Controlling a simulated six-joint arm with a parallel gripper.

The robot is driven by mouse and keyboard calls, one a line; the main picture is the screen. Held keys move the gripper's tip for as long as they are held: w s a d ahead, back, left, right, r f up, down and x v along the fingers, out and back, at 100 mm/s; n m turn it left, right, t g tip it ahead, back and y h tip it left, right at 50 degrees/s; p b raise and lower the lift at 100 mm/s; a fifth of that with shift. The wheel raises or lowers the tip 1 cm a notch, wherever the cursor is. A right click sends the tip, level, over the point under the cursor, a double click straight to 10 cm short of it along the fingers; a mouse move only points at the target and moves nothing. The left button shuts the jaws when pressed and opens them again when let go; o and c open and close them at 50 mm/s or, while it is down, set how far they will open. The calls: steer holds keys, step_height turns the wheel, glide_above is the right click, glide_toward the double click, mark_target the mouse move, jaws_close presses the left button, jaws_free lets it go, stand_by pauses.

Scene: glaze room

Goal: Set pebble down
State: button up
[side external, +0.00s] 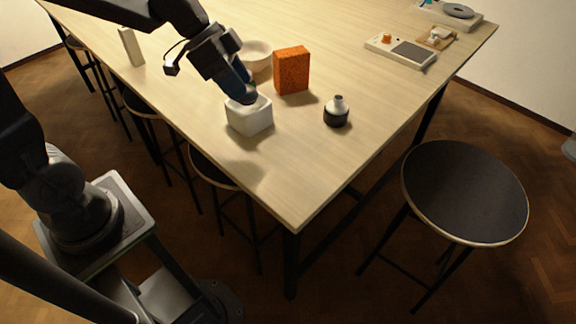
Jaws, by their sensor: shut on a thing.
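My gripper (241,92) points down at the white square container (250,122) near the table's left edge. Its fingers are shut on the pebble, with the tips at or just above the container's open top. The pebble cannot be clearly told apart from the dark fingers. From this angle I cannot tell whether the tips are inside the rim or touching it. The container's inside is mostly hidden.
A cream bowl (258,54) stands just behind my gripper, and an orange block (291,70) stands to its right. A black-and-white bottle (337,112) is farther right. A pale upright block (131,47) stands far left. The table (300,170) is clear in front.

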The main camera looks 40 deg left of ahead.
steer(key=shift+s+f, duration=0.15)
steer(key=shift+f, duration=0.05)
steer(key=d+f, duration=0.2)
steer(key=d, duration=0.1)
steer(key=d+f, duration=0.2)
steer(key=d, duration=0.2)
steer(key=d+f, duration=0.2)
steer(key=d, duration=0.2)
steer(key=shift+w+d+f, duration=0.1)
steer(key=shift+w+f, duration=0.25)
steer(key=shift+f, duration=2.05)
steer(key=shift+d+f, duration=0.1)
steer(key=o, duration=1.2)
steer(key=shift+c, duration=0.2)
